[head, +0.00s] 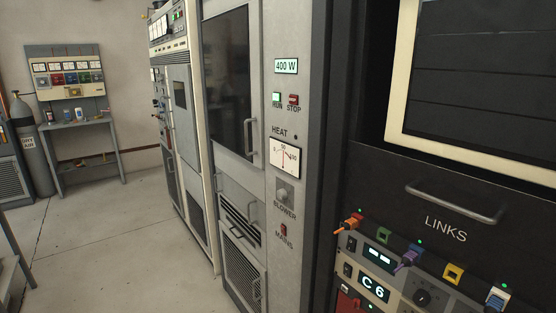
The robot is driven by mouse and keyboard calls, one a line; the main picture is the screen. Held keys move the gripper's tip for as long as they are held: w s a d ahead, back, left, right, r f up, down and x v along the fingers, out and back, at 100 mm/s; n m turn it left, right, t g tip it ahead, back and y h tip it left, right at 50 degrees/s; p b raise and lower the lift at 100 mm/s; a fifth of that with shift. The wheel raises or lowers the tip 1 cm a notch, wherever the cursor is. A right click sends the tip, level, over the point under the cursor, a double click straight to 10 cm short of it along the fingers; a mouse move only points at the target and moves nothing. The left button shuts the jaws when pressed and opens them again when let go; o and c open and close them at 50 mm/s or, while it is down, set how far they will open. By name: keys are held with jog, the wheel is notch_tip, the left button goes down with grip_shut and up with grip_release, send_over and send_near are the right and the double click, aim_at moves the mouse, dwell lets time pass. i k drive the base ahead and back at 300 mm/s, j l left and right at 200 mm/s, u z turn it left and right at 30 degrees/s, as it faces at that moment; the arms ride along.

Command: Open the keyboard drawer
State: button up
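A dark drawer front (390,168) is at the right of the head view, in the near black rack, below a cream-framed dark screen or panel (470,85). It carries a silver bar handle (455,205). It looks flush with the rack, so it appears closed. No label says keyboard; the word LINKS (446,229) is printed just below the handle. No keyboard shows. My gripper is not in view.
Below LINKS are coloured plugs and sockets (408,257) and a C 6 display unit (374,288). A grey 400 W cabinet (310,110) with several handles stands to the left. A bench (85,130) and gas cylinder (32,150) are far left. The floor (110,235) between is clear.

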aim_at(520, 214)
jog(key=i+j, duration=1)
jog(key=j, duration=0.2)
jog(key=i+j+z, duration=0.1)
jog(key=i+j, duration=0.4)
jog(key=j, duration=0.1)
